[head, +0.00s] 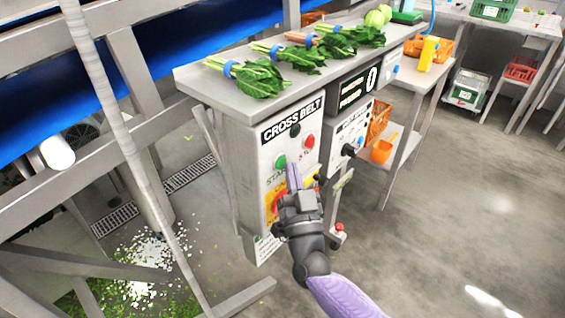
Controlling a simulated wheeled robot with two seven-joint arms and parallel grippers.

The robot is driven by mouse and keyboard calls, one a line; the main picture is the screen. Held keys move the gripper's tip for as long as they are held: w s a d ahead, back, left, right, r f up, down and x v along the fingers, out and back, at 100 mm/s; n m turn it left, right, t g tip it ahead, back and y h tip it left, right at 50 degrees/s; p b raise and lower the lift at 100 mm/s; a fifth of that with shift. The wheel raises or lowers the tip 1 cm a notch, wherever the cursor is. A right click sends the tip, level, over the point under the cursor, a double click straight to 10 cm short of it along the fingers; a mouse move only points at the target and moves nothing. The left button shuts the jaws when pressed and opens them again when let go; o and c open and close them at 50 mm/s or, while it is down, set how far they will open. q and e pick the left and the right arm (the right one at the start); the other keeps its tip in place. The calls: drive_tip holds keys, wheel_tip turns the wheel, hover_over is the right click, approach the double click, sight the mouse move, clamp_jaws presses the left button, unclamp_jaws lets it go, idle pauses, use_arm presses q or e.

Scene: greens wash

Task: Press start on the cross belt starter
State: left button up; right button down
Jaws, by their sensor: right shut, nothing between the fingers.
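The cross belt starter (256,146) is a grey box under a metal shelf, with a black "CROSS BELT" label (292,119). Its green start button (280,161) sits above the word START. A red stop button (309,141) is to the right, and a black knob (295,130) is above. A red and yellow switch shows lower down, partly covered by my gripper. My right gripper (294,178) is shut and empty, its fingertips just below and right of the green button. I cannot tell whether it touches the panel. My left gripper is not in view.
Several bunches of greens (306,57) lie on the metal shelf (215,82) above the starter. A second control box (347,132) stands to the right. A blue belt (150,55) and metal frame fill the left. Open floor (450,220) lies at right.

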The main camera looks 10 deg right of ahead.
idle(0.3)
drive_tip(key=shift+w+a, duration=0.25)
drive_tip(key=shift+w, duration=0.1)
idle(0.6)
drive_tip(key=shift+s+d, duration=0.1)
drive_tip(key=shift+s, duration=0.05)
drive_tip(key=shift+s+d+p, duration=0.3)
drive_tip(key=shift+s+d, duration=0.1)
drive_tip(key=shift+s, duration=0.15)
